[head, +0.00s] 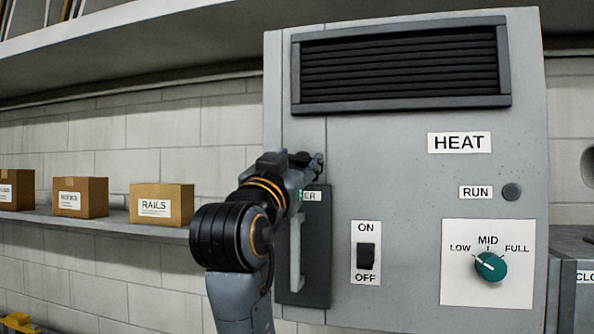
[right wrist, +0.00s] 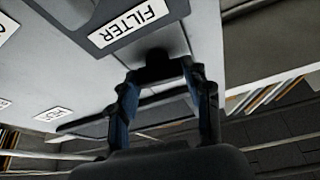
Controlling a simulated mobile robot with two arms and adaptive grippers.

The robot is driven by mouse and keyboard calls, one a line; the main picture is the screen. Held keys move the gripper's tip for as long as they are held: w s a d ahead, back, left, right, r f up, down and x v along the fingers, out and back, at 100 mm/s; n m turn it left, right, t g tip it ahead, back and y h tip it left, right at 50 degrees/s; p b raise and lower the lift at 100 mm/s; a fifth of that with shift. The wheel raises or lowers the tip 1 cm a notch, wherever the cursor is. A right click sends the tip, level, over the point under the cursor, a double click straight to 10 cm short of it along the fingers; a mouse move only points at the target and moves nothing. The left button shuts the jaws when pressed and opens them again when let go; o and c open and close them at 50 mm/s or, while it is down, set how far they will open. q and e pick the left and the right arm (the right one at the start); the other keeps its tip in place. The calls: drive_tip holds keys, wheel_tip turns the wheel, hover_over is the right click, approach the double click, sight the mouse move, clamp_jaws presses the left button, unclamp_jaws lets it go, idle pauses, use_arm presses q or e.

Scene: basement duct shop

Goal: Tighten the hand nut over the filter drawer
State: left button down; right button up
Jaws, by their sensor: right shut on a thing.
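The filter drawer (head: 318,255) is a dark panel with a pale vertical handle (head: 296,252), low on the left of the grey heater cabinet. Its label is partly covered by my arm in the head view; the right wrist view shows it as FILTER (right wrist: 128,22), upside down. The hand nut (right wrist: 154,62) is a small dark knob on the cabinet face just above the drawer. My right gripper (head: 306,164) is at the nut, its two fingers on either side of it in the right wrist view (right wrist: 157,82), shut on it. The nut is mostly hidden in the head view. My left gripper is not in view.
The cabinet has a dark vent (head: 400,68) on top, an ON/OFF switch (head: 367,256), a RUN button (head: 511,192) and a green dial (head: 490,266). Cardboard boxes, one marked RAILS (head: 161,204), stand on a shelf (head: 110,223) at left.

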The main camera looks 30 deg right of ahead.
drive_tip(key=m, duration=0.1)
drive_tip(key=m+g+b, duration=0.1)
drive_tip(key=shift+a+f+m+h, duration=0.1)
drive_tip(key=shift+f+m+h, duration=0.05)
drive_tip(key=shift+m+h, duration=0.15)
drive_tip(key=m+g+b, duration=0.1)
drive_tip(key=m, duration=0.1)
drive_tip(key=shift+w+m+h, duration=0.1)
drive_tip(key=shift+m+h, duration=0.2)
drive_tip(key=shift+r+m+g, duration=0.2)
drive_tip(key=shift+m+g, duration=0.6)
drive_tip(key=shift+m, duration=0.4)
drive_tip(key=shift+r+m+g, duration=0.1)
drive_tip(key=shift+m+g, duration=0.5)
drive_tip(key=shift+m, duration=0.6)
drive_tip(key=m+g, duration=0.1)
drive_tip(key=m, duration=0.1)
drive_tip(key=m+p, duration=0.1)
drive_tip(key=m, duration=0.2)
drive_tip(key=shift+r+g, duration=0.2)
drive_tip(key=shift+g, duration=0.2)
drive_tip(key=shift+m+g+y+p, duration=0.3)
drive_tip(key=shift+m+y+p, duration=0.25)
drive_tip(key=shift+m, duration=0.65)
drive_tip(key=shift+m+g+y+p, duration=0.35)
drive_tip(key=shift+m+p, duration=0.25)
drive_tip(key=shift+m, duration=0.6)
drive_tip(key=shift+f, duration=0.1)
drive_tip(key=o, duration=1.2)
drive_tip(key=shift+c, duration=0.2)
